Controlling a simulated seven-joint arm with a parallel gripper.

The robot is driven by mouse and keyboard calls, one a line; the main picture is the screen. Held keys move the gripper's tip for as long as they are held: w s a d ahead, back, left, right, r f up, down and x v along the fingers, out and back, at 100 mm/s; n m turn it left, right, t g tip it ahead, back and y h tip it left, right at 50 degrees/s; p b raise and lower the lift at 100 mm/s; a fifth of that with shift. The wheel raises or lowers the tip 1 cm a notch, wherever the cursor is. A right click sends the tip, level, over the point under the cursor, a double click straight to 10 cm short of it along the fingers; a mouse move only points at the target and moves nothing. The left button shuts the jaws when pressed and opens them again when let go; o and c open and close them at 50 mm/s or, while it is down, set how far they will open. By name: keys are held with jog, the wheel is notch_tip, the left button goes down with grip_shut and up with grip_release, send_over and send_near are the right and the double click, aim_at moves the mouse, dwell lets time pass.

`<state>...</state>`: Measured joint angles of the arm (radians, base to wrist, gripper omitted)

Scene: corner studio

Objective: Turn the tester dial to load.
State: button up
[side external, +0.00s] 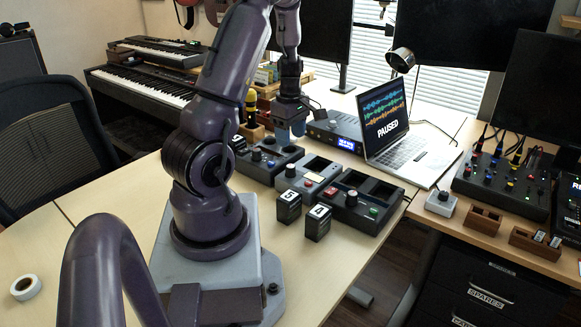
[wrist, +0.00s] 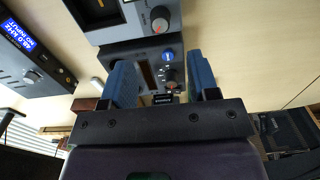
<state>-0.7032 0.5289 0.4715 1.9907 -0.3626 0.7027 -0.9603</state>
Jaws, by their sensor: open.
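No readable label shows which is the tester. Dial markings are too small to read.
Behind the row are a blue-lit box (side external: 345,143) and a laptop reading PAUSED (side external: 387,117). Small wooden holders (side external: 483,219) and a mixer (side external: 500,180) are at the right.

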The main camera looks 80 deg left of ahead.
aim_at(291, 166)
notch_tip(291, 166, down, 10)
jog(key=shift+f, duration=0.1)
dwell(0.4)
jog(key=c, duration=0.9)
